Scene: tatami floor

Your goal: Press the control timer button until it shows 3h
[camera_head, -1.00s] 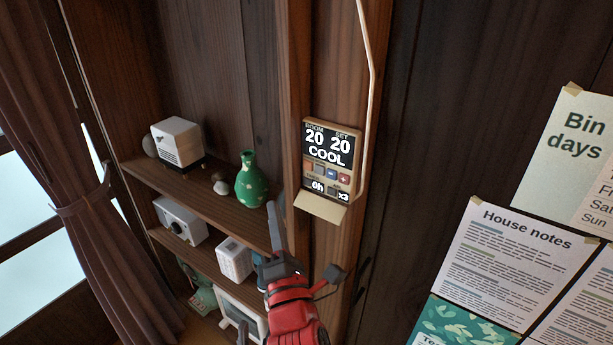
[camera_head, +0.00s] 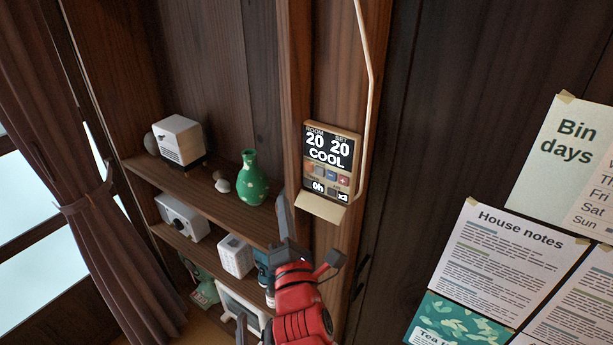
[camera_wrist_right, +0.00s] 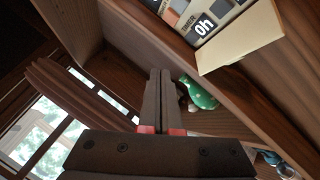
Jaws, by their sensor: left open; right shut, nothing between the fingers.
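The control panel (camera_head: 331,160) is a tan box on the wooden post, with a black screen showing ROOM 20, SET 20 and COOL. Below are small coloured buttons (camera_head: 332,174) and a lower readout of 0h (camera_head: 318,187) and x3. My right gripper (camera_head: 283,200) is shut and empty, just left of and below the panel, apart from it in the picture. In the right wrist view, its closed fingers (camera_wrist_right: 160,75) point up left of the panel, whose timer readout (camera_wrist_right: 204,26) shows 0h. My left gripper (camera_head: 241,326) shows only partly at the bottom edge.
A tan ledge (camera_head: 320,206) juts out under the panel, and a pale cable (camera_head: 370,100) runs along its right. Shelves to the left hold a green vase (camera_head: 252,182) and white devices. Paper notices (camera_head: 510,260) hang on the right wall.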

